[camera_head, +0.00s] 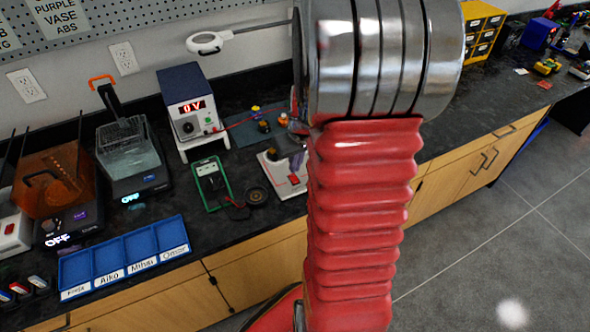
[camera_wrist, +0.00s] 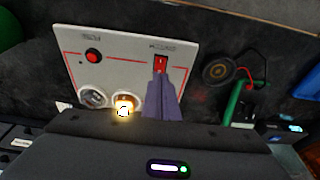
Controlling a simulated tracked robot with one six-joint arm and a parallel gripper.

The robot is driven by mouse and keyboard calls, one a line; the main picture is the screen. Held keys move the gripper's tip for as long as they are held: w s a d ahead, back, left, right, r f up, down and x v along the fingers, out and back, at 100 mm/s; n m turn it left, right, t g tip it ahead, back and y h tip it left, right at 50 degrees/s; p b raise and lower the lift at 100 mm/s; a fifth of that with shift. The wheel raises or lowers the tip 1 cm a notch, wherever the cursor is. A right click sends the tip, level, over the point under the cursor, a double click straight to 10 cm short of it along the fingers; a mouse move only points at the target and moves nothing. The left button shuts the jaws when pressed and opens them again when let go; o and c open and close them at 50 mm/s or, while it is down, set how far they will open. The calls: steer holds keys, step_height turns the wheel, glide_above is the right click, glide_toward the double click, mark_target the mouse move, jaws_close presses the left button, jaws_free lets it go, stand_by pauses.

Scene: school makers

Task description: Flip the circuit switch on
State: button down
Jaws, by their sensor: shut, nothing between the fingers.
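The circuit board (camera_wrist: 125,50) is a pale panel with red lines, a round red button (camera_wrist: 92,55) and a red rocker switch (camera_wrist: 161,64). A round bulb (camera_wrist: 123,106) on it glows yellow-white. My gripper (camera_wrist: 164,78) is shut and empty, with its purple-grey fingertips at the lower edge of the switch. I cannot tell whether they touch it. In the head view the board (camera_head: 270,162) lies on the dark counter, partly hidden by my red arm. My gripper (camera_head: 297,160) shows there only in part.
A power supply (camera_head: 188,108) reading 0V stands behind the board. A green-framed multimeter (camera_head: 209,183) and a small round speaker-like disc (camera_head: 257,196) lie left of it. A blue labelled tray (camera_head: 125,255) is at the front left. Yellow drawers (camera_head: 482,30) stand at the right.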

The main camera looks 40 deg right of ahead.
steer(key=s+v, duration=0.2)
steer(key=v, duration=0.8)
steer(key=shift+s+a+f, duration=0.2)
steer(key=shift+a, duration=0.1)
stand_by(0.4)
steer(key=s+a+r+n+t, duration=0.1)
steer(key=s+a+r, duration=0.1)
steer(key=a, duration=0.6)
steer(key=s+a+r+n+t, duration=0.1)
steer(key=a+r, duration=0.3)
steer(key=a, duration=0.5)
steer(key=s+a+r+n+t, duration=0.1)
steer(key=s+a+r, duration=0.2)
steer(key=a, duration=0.5)
steer(key=shift+a+r+y, duration=0.4)
steer(key=shift+r, duration=0.15)
steer(key=shift+s, duration=0.15)
